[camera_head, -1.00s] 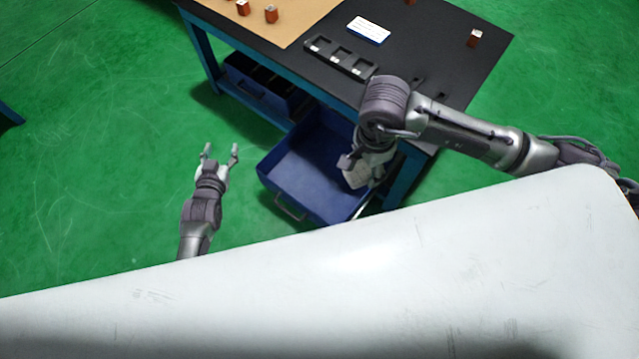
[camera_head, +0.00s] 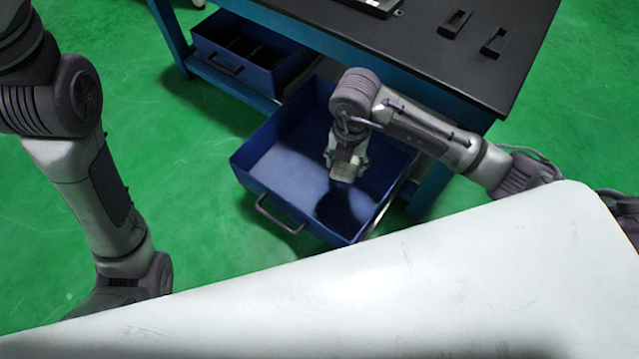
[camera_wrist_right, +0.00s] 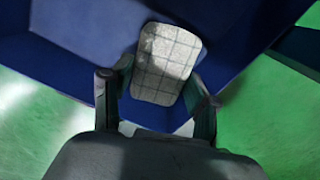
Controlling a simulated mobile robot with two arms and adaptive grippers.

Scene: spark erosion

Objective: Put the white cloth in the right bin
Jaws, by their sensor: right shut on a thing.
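The white cloth (camera_wrist_right: 165,65), a pale folded pad with a grid pattern, sits between the two fingers of my right gripper (camera_wrist_right: 157,90) in the right wrist view. In the head view my right gripper (camera_head: 346,160) is shut on the cloth (camera_head: 344,173) and points down over the open right bin (camera_head: 277,178), a blue pulled-out drawer. The cloth is above the bin's floor, with a dark shadow below it. My left arm crosses the left side of the head view; its gripper is outside the picture.
A second blue bin (camera_head: 262,76) with dividers sits at the left under the dark-topped workbench (camera_head: 400,45). The right bin has a front handle (camera_head: 279,216). Small black holders lie on the bench top. Green floor is free to the left.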

